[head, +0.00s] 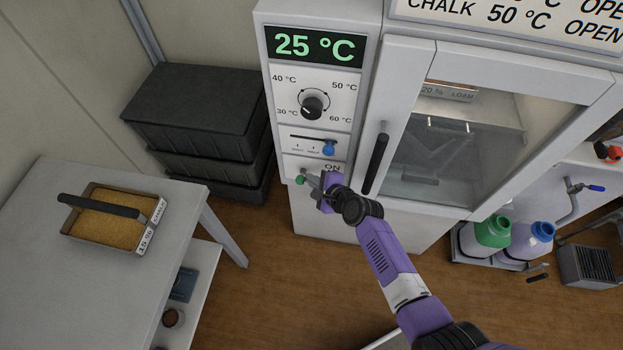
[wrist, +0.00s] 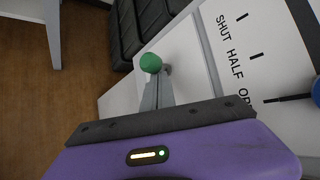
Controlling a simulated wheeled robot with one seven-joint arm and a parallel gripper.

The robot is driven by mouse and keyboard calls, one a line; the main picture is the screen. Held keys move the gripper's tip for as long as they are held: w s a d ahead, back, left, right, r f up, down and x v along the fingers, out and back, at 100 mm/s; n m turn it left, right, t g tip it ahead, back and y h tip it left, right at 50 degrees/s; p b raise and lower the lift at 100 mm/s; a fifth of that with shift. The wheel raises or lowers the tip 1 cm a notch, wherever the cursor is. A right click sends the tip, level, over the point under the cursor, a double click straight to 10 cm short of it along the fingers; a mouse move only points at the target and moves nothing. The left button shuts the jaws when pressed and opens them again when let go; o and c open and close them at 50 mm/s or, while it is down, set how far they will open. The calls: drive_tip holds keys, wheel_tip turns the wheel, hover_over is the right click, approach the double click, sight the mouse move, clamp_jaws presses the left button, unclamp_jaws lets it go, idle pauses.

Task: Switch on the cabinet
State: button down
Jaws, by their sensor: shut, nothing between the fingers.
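The cabinet (head: 279,100) is a white unit with a control panel and a glass door on its right. Its display (head: 313,47) reads 25 °C. Below are a black temperature dial (head: 313,107), a slider with a blue knob (head: 329,149) and a section marked ON. A green-tipped switch (head: 301,180) sticks out at the bottom left of the panel; in the wrist view its green ball (wrist: 151,63) is just past my fingertips. My gripper (head: 314,183) is shut with nothing held, beside the switch. I cannot tell whether they touch.
The door's black handle (head: 376,158) is close to the right of my gripper. A table (head: 60,215) at left holds a tray of soil (head: 77,232). Black crates (head: 195,115) are stacked left of the cabinet. Bottles (head: 490,236) stand at right.

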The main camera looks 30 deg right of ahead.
drive_tip(key=shift+a+r+p, duration=0.1)
drive_tip(key=shift+r+p, duration=0.5)
drive_tip(key=shift+r, duration=0.15)
drive_tip(key=shift+a, duration=0.1)
drive_tip(key=v, duration=0.8)
drive_tip(key=shift+d+f+p, duration=0.2)
drive_tip(key=shift+d+p, duration=0.1)
drive_tip(key=shift+p, duration=0.1)
